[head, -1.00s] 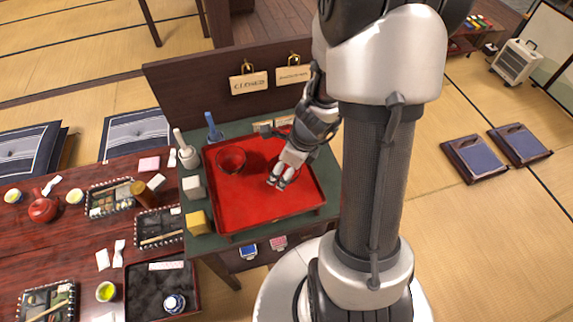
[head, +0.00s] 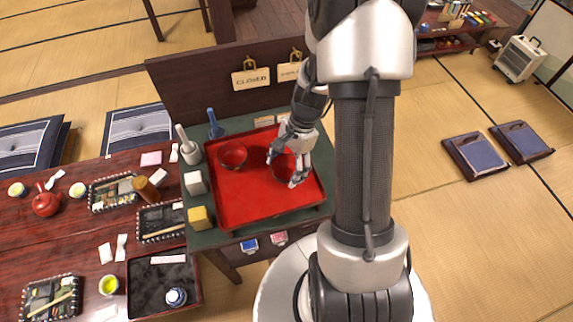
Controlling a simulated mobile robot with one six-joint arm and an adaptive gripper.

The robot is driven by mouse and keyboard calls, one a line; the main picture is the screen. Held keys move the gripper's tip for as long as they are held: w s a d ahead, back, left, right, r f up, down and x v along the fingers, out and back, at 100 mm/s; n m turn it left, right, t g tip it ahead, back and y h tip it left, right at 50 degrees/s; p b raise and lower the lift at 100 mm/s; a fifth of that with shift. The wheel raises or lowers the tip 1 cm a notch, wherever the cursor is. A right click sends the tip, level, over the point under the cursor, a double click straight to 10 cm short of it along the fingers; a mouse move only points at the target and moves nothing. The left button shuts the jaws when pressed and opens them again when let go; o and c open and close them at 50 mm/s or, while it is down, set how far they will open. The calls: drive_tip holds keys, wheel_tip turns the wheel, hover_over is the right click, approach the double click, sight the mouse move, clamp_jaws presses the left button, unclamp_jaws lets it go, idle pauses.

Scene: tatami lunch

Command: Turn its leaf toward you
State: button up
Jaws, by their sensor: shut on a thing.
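A red lacquer tray (head: 245,200) lies on the green top of a small stand. One red bowl (head: 232,154) stands in its upper left part. My gripper (head: 283,170) is over the right half of the tray, its fingers spread around a second red bowl (head: 283,166) and shut on it. The gripper hides part of this bowl. I cannot tell whether it touches the tray. I cannot make out a leaf on either bowl at this size.
Left of the tray stand a blue-topped item (head: 214,124), a pale bottle (head: 187,146), a white block (head: 195,183) and a yellow block (head: 200,218). A wooden panel (head: 200,88) with hanging signs rises behind. The tray's front left is clear.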

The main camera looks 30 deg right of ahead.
drive_tip(key=shift+f, duration=0.2)
idle(0.5)
drive_tip(key=o, duration=1.2)
drive_tip(key=shift+c, duration=0.2)
drive_tip(key=shift+r+p, duration=2.15)
drive_tip(key=shift+r, duration=0.4)
